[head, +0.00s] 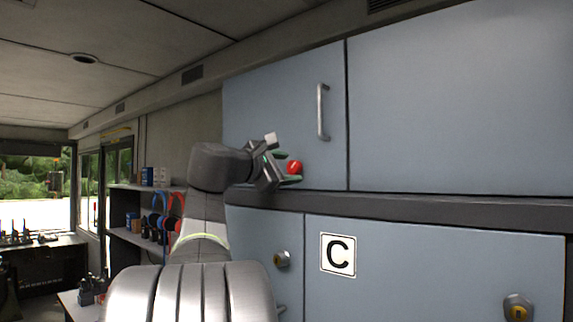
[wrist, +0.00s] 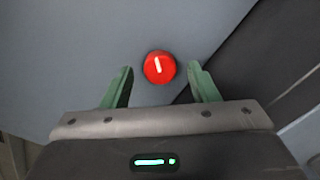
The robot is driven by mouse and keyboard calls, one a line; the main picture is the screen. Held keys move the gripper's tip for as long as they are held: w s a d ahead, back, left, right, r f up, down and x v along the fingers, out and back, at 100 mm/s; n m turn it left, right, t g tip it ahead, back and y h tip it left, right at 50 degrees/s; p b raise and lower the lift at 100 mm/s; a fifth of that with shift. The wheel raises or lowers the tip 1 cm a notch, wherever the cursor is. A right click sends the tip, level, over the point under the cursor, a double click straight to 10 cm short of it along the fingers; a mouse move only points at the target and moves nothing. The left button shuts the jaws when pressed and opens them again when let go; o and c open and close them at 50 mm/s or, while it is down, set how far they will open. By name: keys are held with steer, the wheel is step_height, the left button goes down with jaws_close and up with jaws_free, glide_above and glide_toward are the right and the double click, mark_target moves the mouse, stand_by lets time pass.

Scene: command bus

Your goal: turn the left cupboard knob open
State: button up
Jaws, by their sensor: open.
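The red round knob (head: 294,167) sits low on the blue-grey upper left cupboard door (head: 270,105). In the wrist view the knob (wrist: 159,67) carries a short white mark that stands nearly upright. My gripper (head: 290,166) is at the knob in the head view. In the wrist view my gripper (wrist: 160,84) is open, with one green finger on each side of the line to the knob. The knob shows just beyond the fingertips, between them and not clasped. The door is shut.
A vertical metal handle (head: 322,112) stands out from the same door. Shelves with headsets (head: 165,215) are at the left.

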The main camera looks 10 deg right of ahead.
steer(key=shift+w+d, duration=0.15)
steer(key=c, duration=1)
steer(key=shift+f+m, duration=0.1)
steer(key=shift+m, duration=0.2)
steer(key=m+b, duration=0.2)
steer(key=m, duration=0.1)
steer(key=m+b, duration=0.2)
steer(key=m, duration=0.3)
